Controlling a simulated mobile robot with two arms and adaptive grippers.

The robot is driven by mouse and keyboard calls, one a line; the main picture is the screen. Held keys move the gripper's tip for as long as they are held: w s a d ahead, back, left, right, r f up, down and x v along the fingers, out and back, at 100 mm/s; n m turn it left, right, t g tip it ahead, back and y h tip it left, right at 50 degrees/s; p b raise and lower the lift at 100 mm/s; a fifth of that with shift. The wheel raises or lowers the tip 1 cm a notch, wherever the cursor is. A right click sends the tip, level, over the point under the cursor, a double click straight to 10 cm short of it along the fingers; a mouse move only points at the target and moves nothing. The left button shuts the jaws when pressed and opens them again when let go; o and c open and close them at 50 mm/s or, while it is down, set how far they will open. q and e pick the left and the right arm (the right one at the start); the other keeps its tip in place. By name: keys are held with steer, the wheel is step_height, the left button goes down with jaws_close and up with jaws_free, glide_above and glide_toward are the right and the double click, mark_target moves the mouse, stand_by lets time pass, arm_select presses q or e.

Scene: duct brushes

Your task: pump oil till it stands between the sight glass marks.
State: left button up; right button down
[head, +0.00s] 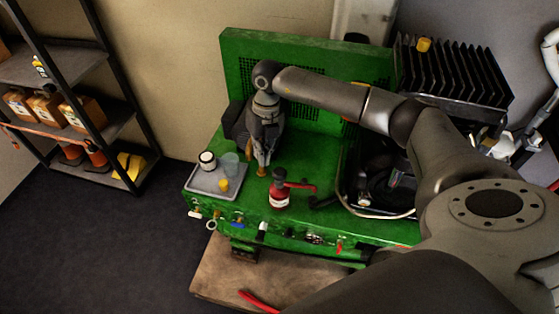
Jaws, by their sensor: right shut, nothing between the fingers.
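A small red oil can or pump (279,198) with a dark top and a red lever (302,187) pointing right stands upright on the green machine top (325,228). A label is on its front. My right gripper (262,168) points down just left of and behind the red can, apart from it. Its fingers are together with nothing between them. I cannot make out a sight glass, its marks or an oil level at this size. My left gripper is not in view.
A grey tray (205,187) left of the gripper holds a white-lidded jar (207,160), a clear cup (229,163) and a yellow cap (223,184). A black finned block (455,75) stands at the back right. A shelf rack (75,60) is at the left, with open floor before it.

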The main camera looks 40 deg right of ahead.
steer(key=h, duration=0.2)
glide_toward(279, 170)
steer(key=shift+w+d+r+m+g, duration=0.15)
steer(key=shift+w+m+g, duration=0.1)
steer(key=shift+m+g, duration=0.05)
steer(key=shift+s+f+b, duration=0.2)
steer(key=shift+f+b, duration=0.85)
steer(key=shift+f, duration=0.7)
steer(key=shift+s+f+b, duration=0.15)
steer(key=shift+f+b, duration=0.9)
steer(key=shift+f, duration=0.7)
steer(key=shift+a, duration=0.2)
